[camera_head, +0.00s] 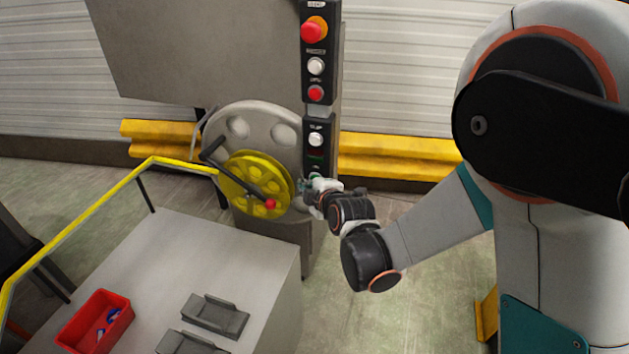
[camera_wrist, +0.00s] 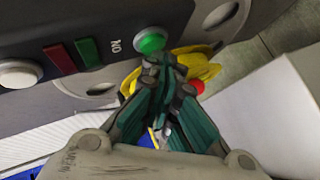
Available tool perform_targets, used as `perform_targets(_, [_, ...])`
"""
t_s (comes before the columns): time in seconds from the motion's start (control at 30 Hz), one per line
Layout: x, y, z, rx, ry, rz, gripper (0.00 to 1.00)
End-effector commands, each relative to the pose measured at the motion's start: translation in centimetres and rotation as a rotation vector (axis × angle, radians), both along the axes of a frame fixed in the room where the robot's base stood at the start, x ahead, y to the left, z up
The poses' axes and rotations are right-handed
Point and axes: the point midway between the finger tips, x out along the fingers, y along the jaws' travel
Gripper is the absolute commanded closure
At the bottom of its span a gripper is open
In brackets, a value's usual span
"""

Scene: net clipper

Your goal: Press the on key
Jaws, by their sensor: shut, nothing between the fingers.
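A round green key (camera_wrist: 150,40) sits on a black control panel in the wrist view, beside a label that reads ON upside down. My gripper (camera_wrist: 166,66) is shut and empty, with its teal-and-dark fingertips at the lower edge of the green key. I cannot tell whether they touch it. In the head view my gripper (camera_head: 313,186) is at the lower end of the panel (camera_head: 325,127), just below a small green patch. The green key cannot be made out clearly there.
A white button (camera_wrist: 20,74) and a red rectangle (camera_wrist: 59,59) are on the same panel. A yellow handwheel (camera_head: 247,178) with a red-knobbed crank stands close left of my gripper. A grey table (camera_head: 215,255) with a red bin (camera_head: 82,337) is lower left.

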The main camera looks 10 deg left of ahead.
Motion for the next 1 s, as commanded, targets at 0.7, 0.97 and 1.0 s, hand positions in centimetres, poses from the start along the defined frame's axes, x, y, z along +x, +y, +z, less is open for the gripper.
perform_targets(0.7, [0.4, -0.05, 0.0, 0.001, 0.001, 0.0, 1.0])
perform_targets(0.97, [0.69, -0.08, 0.0, 0.001, 0.001, 0.0, 1.0])
perform_targets(1.0, [0.73, -0.08, 0.0, 0.001, 0.001, 0.0, 1.0])
